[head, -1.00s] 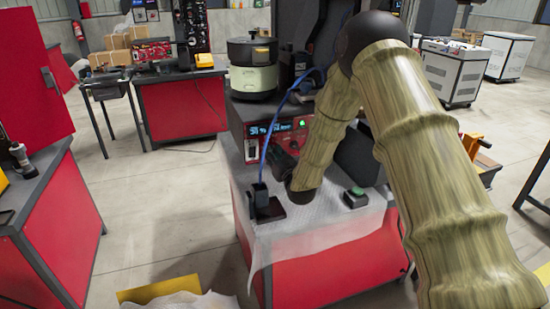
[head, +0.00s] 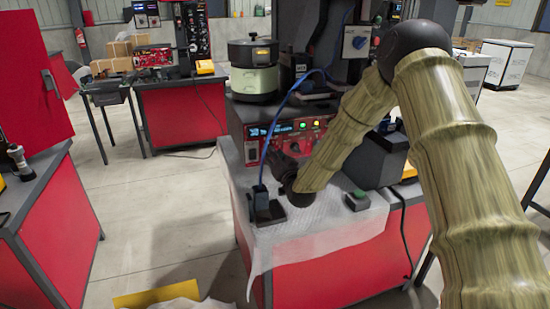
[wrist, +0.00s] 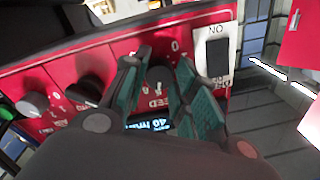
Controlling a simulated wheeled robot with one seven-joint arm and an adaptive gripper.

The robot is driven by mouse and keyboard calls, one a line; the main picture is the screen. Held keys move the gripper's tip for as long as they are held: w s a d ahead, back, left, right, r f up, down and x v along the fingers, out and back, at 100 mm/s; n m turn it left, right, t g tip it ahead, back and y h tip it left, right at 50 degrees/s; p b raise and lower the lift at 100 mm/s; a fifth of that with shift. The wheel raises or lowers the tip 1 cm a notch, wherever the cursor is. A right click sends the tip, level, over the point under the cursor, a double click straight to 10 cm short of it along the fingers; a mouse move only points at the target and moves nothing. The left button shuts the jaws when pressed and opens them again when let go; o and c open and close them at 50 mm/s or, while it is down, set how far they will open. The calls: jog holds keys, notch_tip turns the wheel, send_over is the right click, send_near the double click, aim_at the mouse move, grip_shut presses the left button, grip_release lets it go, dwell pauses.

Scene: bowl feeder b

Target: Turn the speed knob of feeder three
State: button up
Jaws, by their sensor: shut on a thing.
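The feeder's red control panel (head: 312,140) is on the front of the middle bench unit, with a lit display, small lamps and knobs. In the wrist view the panel (wrist: 105,55) appears upside down. The dark speed knob (wrist: 158,76) sits between the teal finger pads, with part of the word SPEED and a lit display below it. My gripper (wrist: 160,95) is shut on this knob; the pads hide its sides. In the head view my gripper (head: 282,160) is at the panel's lower left, and the knob is hidden behind it. I cannot read a feeder number.
Other knobs (wrist: 33,104) and a dark rocker switch (wrist: 217,57) flank the held knob. A round bowl feeder (head: 253,70) stands on the unit. A blue cable (head: 272,125) runs down to a black stand (head: 266,208). A green-button box (head: 357,200) lies on the white-covered bench.

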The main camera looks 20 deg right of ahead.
jog(key=shift+d, duration=0.1)
jog(key=o, duration=1)
jog(key=shift+o, duration=0.2)
jog(key=s, duration=1.2)
jog(key=shift+d+f, duration=0.15)
jog(key=shift+d, duration=0.3)
